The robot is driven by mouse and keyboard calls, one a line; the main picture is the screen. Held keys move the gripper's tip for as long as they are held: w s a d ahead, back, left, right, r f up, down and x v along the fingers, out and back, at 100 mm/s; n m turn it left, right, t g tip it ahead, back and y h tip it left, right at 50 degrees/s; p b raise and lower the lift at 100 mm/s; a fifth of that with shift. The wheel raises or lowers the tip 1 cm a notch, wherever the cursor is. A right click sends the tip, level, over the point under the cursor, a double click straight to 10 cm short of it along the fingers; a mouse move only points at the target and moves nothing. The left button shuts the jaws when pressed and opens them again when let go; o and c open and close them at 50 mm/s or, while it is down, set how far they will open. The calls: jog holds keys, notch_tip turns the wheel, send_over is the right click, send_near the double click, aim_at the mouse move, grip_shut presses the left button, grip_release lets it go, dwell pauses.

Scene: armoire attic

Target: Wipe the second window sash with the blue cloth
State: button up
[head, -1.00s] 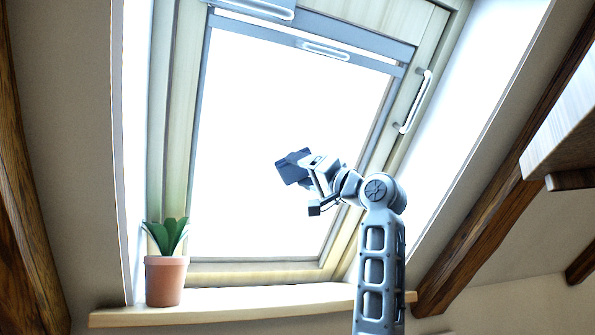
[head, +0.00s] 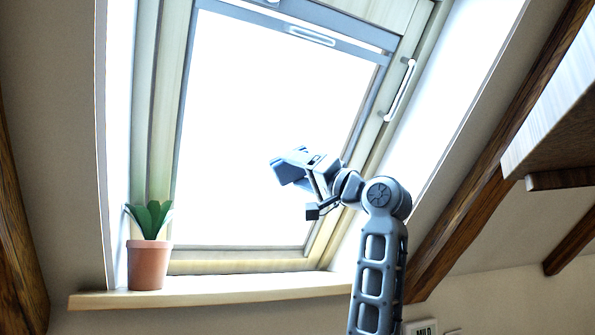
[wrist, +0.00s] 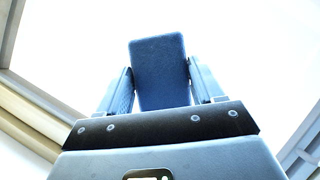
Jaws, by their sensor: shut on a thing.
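The skylight window sash (head: 186,130) is a pale frame around a bright, washed-out pane, set in the sloped ceiling. My gripper (head: 290,170) is raised in front of the lower middle of the pane. It is shut on the blue cloth (head: 284,174), which looks like a folded pad. In the wrist view the cloth (wrist: 160,72) sits between both fingers and sticks out past their tips. The wrist view also shows frame edges at left and right. I cannot tell whether the cloth touches the pane. Only one window shows.
A potted plant (head: 149,263) stands at the left end of the wooden sill (head: 230,289). A white handle (head: 399,91) is on the frame's right side. A wooden beam (head: 480,215) and a shelf-like box (head: 560,125) are at the right.

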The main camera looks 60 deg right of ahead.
jog(key=shift+s+a+f+b, duration=0.25)
jog(key=shift+s+a+f, duration=0.15)
jog(key=shift+f, duration=0.15)
jog(key=shift+s+a+f+b, duration=0.25)
jog(key=shift+s+f, duration=0.1)
jog(key=shift+f, duration=0.15)
jog(key=shift+s, duration=0.1)
